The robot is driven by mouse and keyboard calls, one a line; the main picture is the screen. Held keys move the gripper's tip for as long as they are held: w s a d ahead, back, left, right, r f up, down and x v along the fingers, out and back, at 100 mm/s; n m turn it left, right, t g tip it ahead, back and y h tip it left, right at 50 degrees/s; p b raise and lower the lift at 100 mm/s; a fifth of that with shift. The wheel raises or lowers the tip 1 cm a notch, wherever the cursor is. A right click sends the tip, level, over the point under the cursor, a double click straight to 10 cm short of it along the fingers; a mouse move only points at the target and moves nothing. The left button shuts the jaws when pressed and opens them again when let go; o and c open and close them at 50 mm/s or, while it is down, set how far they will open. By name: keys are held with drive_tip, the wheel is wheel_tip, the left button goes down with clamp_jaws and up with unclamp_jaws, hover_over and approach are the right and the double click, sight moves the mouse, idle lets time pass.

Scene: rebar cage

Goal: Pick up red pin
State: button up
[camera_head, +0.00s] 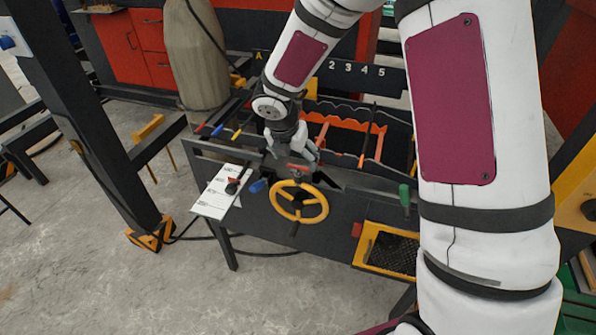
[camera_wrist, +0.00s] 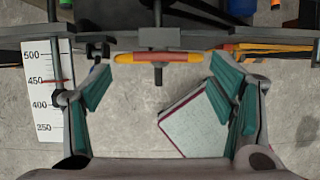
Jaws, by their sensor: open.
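I cannot tell for certain which thing is the red pin. A small red piece (camera_head: 356,229) sits on the dark front panel of the bench, right of the yellow wheel (camera_head: 300,203). Another red piece (camera_head: 298,167) shows just under my gripper (camera_head: 296,158), above the wheel. My gripper is over the bench's front edge and looks open. In the wrist view its green-padded fingers (camera_wrist: 161,82) are spread wide with nothing held between them. The yellow wheel (camera_wrist: 188,57) shows edge-on beyond them, with an orange-red middle.
A white scale plate (camera_head: 220,192) with a black-and-red pointer is left of the wheel. A blue knob (camera_head: 257,186) and green handle (camera_head: 404,195) flank it. A yellow-framed tray (camera_head: 368,245) is at lower right. A dark post (camera_head: 95,120) stands left; floor in front is clear.

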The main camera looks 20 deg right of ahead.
sight(298, 167)
drive_tip(key=shift+p+x, duration=0.45)
drive_tip(key=shift+x, duration=2.8)
drive_tip(key=shift+s, duration=0.1)
drive_tip(key=c, duration=1.3)
